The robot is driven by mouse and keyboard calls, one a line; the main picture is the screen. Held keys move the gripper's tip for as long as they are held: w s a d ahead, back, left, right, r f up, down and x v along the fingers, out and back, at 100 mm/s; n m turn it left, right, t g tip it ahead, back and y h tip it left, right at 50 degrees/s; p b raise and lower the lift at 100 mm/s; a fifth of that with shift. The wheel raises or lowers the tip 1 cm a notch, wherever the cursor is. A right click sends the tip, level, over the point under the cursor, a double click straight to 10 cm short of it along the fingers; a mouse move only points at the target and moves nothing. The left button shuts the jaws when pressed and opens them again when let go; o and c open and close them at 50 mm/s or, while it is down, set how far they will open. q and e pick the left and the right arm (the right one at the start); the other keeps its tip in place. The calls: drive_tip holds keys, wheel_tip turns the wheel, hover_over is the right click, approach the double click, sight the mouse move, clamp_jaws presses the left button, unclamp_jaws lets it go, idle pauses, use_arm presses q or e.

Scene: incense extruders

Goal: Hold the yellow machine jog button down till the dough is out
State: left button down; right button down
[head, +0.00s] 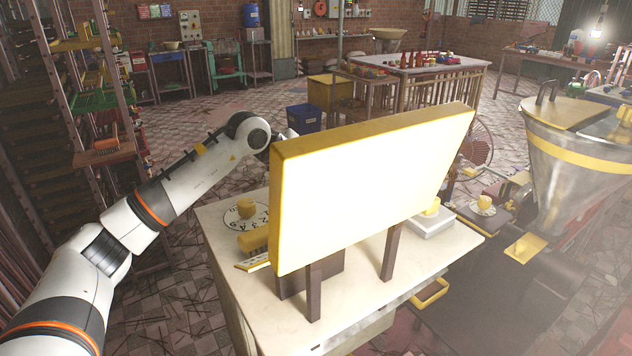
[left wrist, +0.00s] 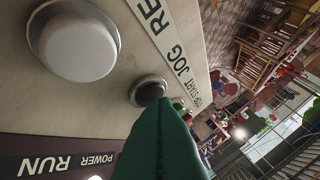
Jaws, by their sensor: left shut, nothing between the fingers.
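A large board with a yellow edge and a bright blank face (head: 370,190) stands on dark legs on a white table in the head view. My left arm reaches behind it, so the left gripper is hidden there. In the left wrist view my left gripper (left wrist: 158,110) has its green fingers shut and empty. Their tip overlaps a small dark-ringed button (left wrist: 149,90) beside a label reading JOG. I cannot tell whether it is pressed. A big pale button (left wrist: 78,47) is at upper left of that panel. The right gripper is not in view.
Yellow lumps sit on a numbered round plate (head: 233,218), a white scale (head: 430,222) and a saucer (head: 482,210). A clear hopper with a yellow band (head: 575,160) stands at the right. Shelves (head: 104,90) stand at the left.

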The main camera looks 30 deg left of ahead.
use_arm(q)
drive_tip(key=shift+r, duration=0.1)
idle(0.4)
drive_tip(key=shift+r+p, duration=0.65)
drive_tip(key=shift+r, duration=0.2)
wheel_tip(320, 180, up, 5)
drive_tip(key=p, duration=0.3)
idle(0.4)
